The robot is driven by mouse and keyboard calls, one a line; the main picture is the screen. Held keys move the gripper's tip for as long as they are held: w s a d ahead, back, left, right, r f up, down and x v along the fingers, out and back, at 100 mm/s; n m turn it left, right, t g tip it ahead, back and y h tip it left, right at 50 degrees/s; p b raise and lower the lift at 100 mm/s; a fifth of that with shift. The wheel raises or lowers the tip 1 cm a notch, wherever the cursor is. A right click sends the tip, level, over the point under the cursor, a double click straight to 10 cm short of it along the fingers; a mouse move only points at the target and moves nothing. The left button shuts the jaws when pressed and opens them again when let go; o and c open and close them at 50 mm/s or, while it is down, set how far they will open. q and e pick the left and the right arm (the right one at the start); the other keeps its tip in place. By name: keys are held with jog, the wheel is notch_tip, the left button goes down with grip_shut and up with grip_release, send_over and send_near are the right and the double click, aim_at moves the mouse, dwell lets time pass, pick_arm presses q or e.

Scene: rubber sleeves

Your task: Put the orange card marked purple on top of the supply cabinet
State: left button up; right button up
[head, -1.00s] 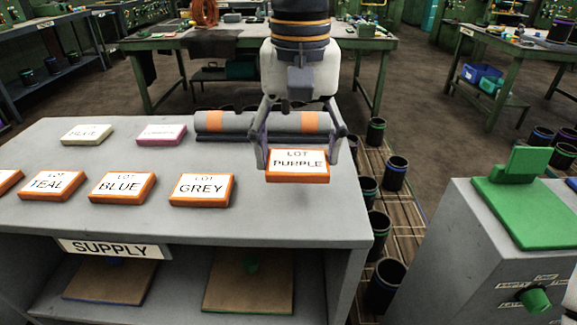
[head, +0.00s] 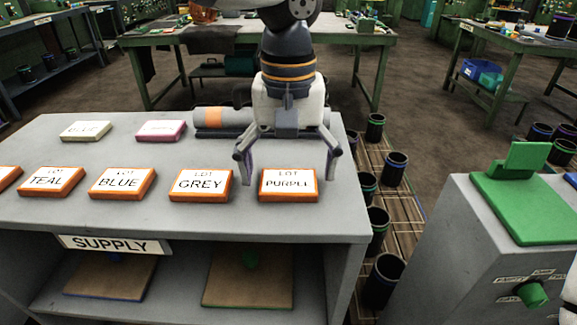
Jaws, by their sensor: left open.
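The orange card marked purple (head: 288,185) lies flat on top of the grey supply cabinet (head: 160,218), near its right end. It is the rightmost card in the front row. My left gripper (head: 290,178) is open, with its fingers apart above and behind the card, one towards each side. The card appears to rest on the cabinet top, free of the fingers.
Orange cards marked grey (head: 201,185), blue (head: 121,183) and teal (head: 50,181) lie to the left. A cream card (head: 86,131) and a pink card (head: 161,131) lie behind.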

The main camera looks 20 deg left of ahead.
aim_at(289, 177)
pick_arm(q)
notch_tip(289, 177, up, 12)
dwell(0.3)
